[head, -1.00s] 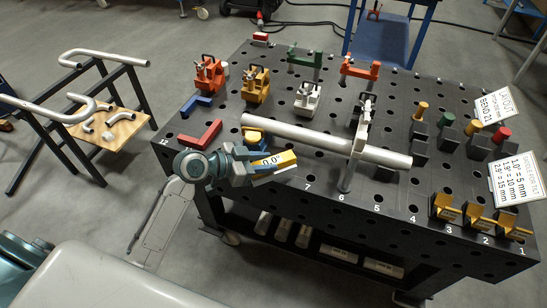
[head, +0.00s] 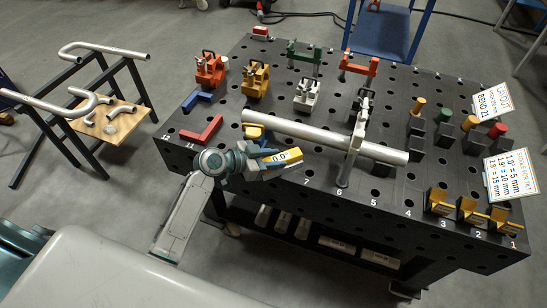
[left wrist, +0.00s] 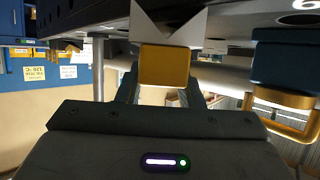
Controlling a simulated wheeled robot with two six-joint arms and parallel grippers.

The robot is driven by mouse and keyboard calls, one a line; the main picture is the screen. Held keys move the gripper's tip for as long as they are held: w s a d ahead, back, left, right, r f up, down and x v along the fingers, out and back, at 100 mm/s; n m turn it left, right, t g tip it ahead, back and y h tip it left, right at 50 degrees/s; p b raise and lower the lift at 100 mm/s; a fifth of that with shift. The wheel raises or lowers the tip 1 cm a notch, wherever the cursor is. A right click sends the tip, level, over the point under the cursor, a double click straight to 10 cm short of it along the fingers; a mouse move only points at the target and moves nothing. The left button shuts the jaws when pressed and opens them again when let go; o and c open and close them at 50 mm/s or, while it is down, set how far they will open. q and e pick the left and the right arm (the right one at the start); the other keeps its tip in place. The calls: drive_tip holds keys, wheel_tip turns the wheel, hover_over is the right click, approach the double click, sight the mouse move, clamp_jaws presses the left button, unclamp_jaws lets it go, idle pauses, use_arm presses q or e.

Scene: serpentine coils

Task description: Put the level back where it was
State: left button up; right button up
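The level is a small yellow-orange block (head: 284,157) with a white "0.0°" display, near the front edge of the table below the tube's left half. My left gripper (head: 266,160) reaches it from the left, with its fingers along the block's sides. In the left wrist view the level's yellow end (left wrist: 165,66) sits between the two fingers, which look closed on it. A pale notched shape shows just above it. The silver tube (head: 310,132) lies across supports behind the level. My right gripper is not in view.
The black perforated table (head: 390,205) carries red, orange and white clamps at the back left and several capped posts at the right. A red angle piece (head: 202,133) lies left of the level. A white-headed upright (head: 355,140) supports the tube. Yellow blocks (head: 472,213) line the front right.

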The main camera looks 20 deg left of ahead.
use_arm(q)
drive_tip(key=o, duration=0.3)
drive_tip(key=shift+r, duration=0.15)
drive_tip(key=shift+s+a, duration=0.2)
drive_tip(key=b+v, duration=0.3)
drive_tip(key=v, duration=0.8)
drive_tip(key=shift+s+a+r, duration=0.15)
drive_tip(key=shift+s, duration=0.05)
